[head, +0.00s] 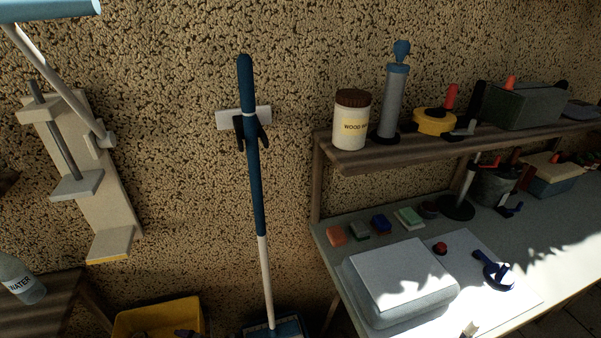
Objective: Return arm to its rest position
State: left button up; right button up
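Neither of my grippers can be made out in the head view, so their state is hidden. At the left, a pale upright wall fixture (105,190) leans slightly. It carries a grey rod (57,135) and a small ledge (78,187). A thin pale bar (50,75) slants from the top left down to a small block on this fixture. A blue cylinder (50,9) lies across the top left corner and is cut by the frame edge. I cannot tell whether the bar and cylinder are joined.
A blue-and-white broom (259,190) hangs upright in a wall clip. A wooden shelf (390,157) holds a jar (351,120) and tools. Below, a workbench (385,225) carries a grey case (375,305). A yellow bin (150,319) and a water bottle (20,279) sit lower left.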

jog(key=a, duration=0.4)
pick_arm(q)
jog(key=s+a+r+m+t+h+p, duration=0.1)
jog(key=s+a+r+t+h, duration=0.1)
jog(key=a, duration=0.4)
jog(key=s+a+r+m+t+h+p, duration=0.1)
jog(key=a+r+m+h, duration=0.1)
jog(key=a, duration=0.5)
jog(key=s+d+r+m+g+h+p, duration=0.15)
jog(key=s+d+r+m+h, duration=0.4)
jog(key=s+d, duration=0.7)
jog(key=s+d+r+m+g+h+p, duration=0.1)
jog(key=s+d+r+m+g+h, duration=0.15)
jog(key=s+d+r+m, duration=0.85)
notch_tip(320, 180, up, 36)
jog(key=d+n+t+p, duration=0.1)
jog(key=d+n+p, duration=0.1)
jog(key=p, duration=3.5)
jog(key=shift+s+d+f+h+p, duration=0.25)
jog(key=shift+d+h+p, duration=0.1)
jog(key=shift+d, duration=0.1)
pick_arm(e)
notch_tip(320, 180, up, 42)
jog(key=d, duration=0.1)
jog(key=shift+w+d, duration=0.2)
jog(key=shift+r, duration=0.1)
